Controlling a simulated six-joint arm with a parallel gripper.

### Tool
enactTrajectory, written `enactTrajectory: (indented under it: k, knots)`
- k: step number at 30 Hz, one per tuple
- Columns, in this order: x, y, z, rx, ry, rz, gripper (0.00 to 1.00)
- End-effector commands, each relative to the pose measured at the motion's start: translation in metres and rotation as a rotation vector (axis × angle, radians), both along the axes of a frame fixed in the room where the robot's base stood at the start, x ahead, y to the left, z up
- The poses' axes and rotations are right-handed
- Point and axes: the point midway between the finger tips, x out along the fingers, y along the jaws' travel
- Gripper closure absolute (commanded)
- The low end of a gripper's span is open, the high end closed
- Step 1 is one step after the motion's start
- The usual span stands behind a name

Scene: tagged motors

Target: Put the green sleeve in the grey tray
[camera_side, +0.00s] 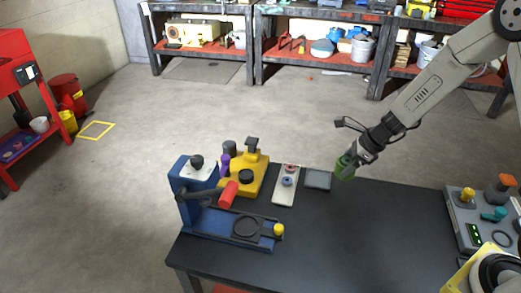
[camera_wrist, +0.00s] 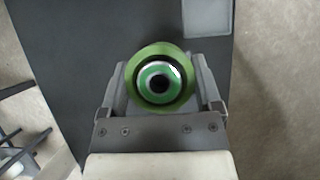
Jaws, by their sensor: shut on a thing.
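The green sleeve (camera_side: 345,168) is in my gripper, above the back edge of the dark table. In the wrist view I look down the round green sleeve (camera_wrist: 160,92), which has a pale and green ring and a dark centre inside. My gripper (camera_side: 352,160) is shut on it, with one finger on each side in the wrist view (camera_wrist: 161,85). The grey tray (camera_side: 318,180) is a small flat square on the table, left of the sleeve in the side view. Its corner also shows at the top right of the wrist view (camera_wrist: 207,17).
A pale plate (camera_side: 286,190) with red and blue rings lies left of the tray. A yellow fixture (camera_side: 245,175) and a blue press (camera_side: 195,190) with a red handle stand further left. A control panel (camera_side: 484,215) sits at the right. The table's middle (camera_side: 345,230) is clear.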

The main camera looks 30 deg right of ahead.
Motion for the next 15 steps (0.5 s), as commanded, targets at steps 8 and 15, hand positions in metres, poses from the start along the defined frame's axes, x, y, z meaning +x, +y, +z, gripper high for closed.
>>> enactTrajectory:
  k: [8, 15]
  knots:
    - [0.037, -0.002, -0.016, 0.0, -0.002, 0.003, 1.0]
    - [0.062, -0.005, -0.034, 0.001, 0.001, 0.001, 1.0]
